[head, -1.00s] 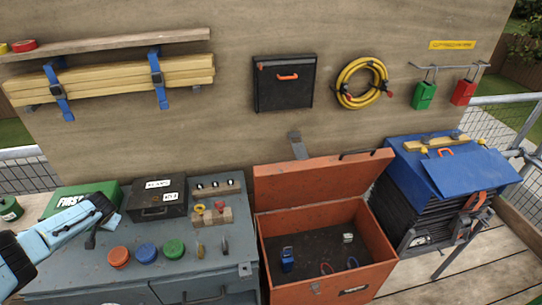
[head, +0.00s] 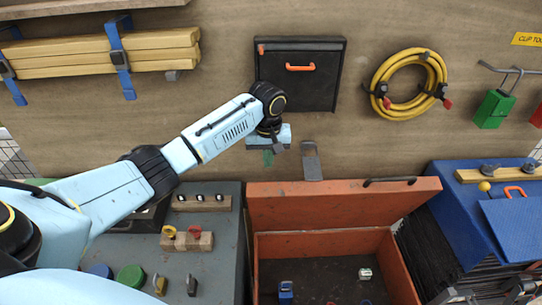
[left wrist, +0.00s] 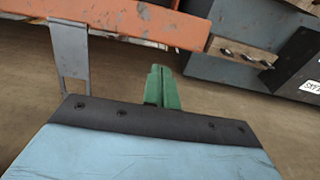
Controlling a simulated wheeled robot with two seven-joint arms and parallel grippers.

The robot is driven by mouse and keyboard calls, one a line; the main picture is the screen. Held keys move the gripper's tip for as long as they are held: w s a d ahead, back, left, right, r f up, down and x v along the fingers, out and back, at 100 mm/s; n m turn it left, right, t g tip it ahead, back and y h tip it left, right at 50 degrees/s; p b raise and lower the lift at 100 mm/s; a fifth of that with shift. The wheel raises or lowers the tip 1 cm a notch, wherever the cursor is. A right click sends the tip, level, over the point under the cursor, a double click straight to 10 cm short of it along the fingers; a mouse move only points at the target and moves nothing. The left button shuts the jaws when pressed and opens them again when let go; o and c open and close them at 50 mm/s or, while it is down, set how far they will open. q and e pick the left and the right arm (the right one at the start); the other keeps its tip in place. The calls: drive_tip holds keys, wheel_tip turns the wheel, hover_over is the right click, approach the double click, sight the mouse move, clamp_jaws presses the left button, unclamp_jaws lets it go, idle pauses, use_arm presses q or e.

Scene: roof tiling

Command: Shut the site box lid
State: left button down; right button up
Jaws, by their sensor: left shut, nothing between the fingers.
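The orange site box (head: 398,275) stands open on the right of the grey bench. Its lid (head: 330,205) is raised and tilted back towards the plywood wall, with a dark handle (head: 389,181) on its edge. My left gripper (head: 268,158) is shut and empty, in front of the wall above the lid's left end and apart from it. In the left wrist view its green fingers (left wrist: 162,88) are together, and the orange lid (left wrist: 150,22) shows beyond them.
A grey metal bracket (head: 311,160) stands behind the lid, just right of my left gripper. A black wall case (head: 300,95) hangs above. Padlocks and lids lie on the grey bench (head: 222,255); a blue-topped stand (head: 470,215) is at right.

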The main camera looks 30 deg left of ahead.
use_arm(q)
wheel_tip(320, 180, down, 7)
drive_tip(key=shift+w+a+r, duration=0.1)
drive_tip(key=shift+w+a, duration=0.05)
idle(0.4)
